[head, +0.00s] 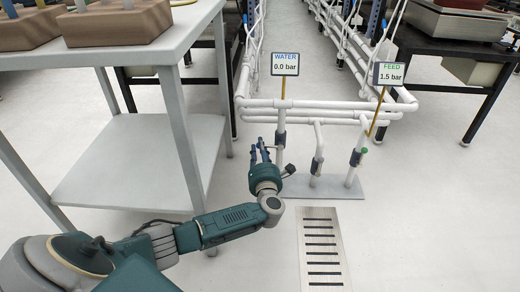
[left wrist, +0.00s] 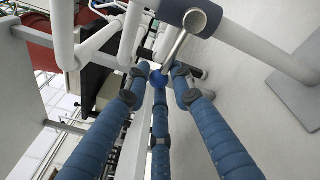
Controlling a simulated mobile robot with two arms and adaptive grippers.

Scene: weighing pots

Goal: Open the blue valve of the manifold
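The manifold of white pipes (head: 318,104) stands on a grey base plate (head: 335,188). The valve under the WATER sign has a dark body (head: 281,138), seen close up in the left wrist view (left wrist: 194,17). A metal lever (left wrist: 176,48) runs from it to a blue ball knob (left wrist: 159,79). My left gripper (head: 261,150) is just left of this valve. Its three blue fingers are spread, with the knob between their tips in the left wrist view (left wrist: 159,88); I cannot tell whether they touch it. My right gripper is not in view.
The WATER sign (head: 285,64) reads 0.0 bar and the FEED sign (head: 389,73) 1.5 bar. A middle valve (head: 316,165) and a green-topped valve (head: 357,156) stand to the right. A grey table (head: 170,45) is at left; a floor drain (head: 322,250) lies in front.

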